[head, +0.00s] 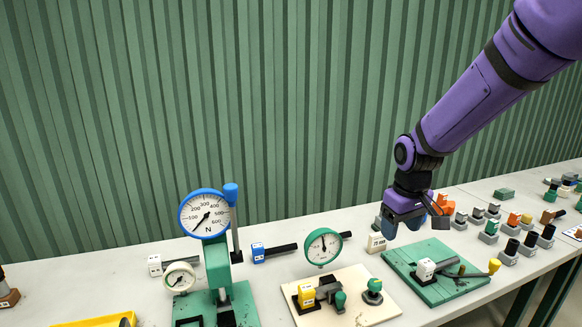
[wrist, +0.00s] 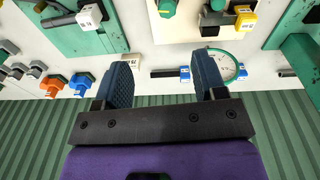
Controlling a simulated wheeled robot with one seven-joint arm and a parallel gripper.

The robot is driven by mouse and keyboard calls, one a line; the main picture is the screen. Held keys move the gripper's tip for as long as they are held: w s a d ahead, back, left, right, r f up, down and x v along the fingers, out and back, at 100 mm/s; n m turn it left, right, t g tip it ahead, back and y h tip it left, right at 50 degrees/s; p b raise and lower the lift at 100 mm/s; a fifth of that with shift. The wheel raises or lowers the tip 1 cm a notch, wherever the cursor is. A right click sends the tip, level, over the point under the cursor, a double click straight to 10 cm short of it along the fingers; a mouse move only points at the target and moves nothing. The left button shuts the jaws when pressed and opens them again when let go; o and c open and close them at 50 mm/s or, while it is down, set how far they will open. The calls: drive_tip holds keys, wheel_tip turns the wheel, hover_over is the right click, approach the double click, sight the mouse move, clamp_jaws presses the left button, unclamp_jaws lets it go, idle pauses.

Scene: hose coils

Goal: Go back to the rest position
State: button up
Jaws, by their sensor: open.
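My gripper (head: 401,226) is at the end of my purple arm, above the table near the back edge of the green board (head: 455,291). In the wrist view its two blue ribbed pads (wrist: 165,88) stand apart with nothing between them. A cream tag block (head: 376,243) stands on the table just left of the gripper in the head view. It also shows beside the left finger in the wrist view (wrist: 129,61). I cannot tell the exact height of the fingertips over the table.
A cream board (head: 375,313) with a yellow block and green knobs lies left of the green board. A green-rimmed gauge (head: 323,246) and a blue-rimmed gauge (head: 205,214) stand further left. Several small fittings (head: 489,232) crowd the right. A green corrugated wall (head: 250,110) rises behind.

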drive_tip(key=s+d+r+m+t, duration=0.2)
drive_tip(key=s+r, duration=0.6)
drive_tip(key=s, duration=0.4)
drive_tip(key=s+d+r+m+t, duration=0.2)
drive_tip(key=s+r, duration=0.5)
drive_tip(key=s, duration=0.6)
drive_tip(key=shift+d+r, duration=0.4)
drive_tip(key=shift+d, duration=0.1)
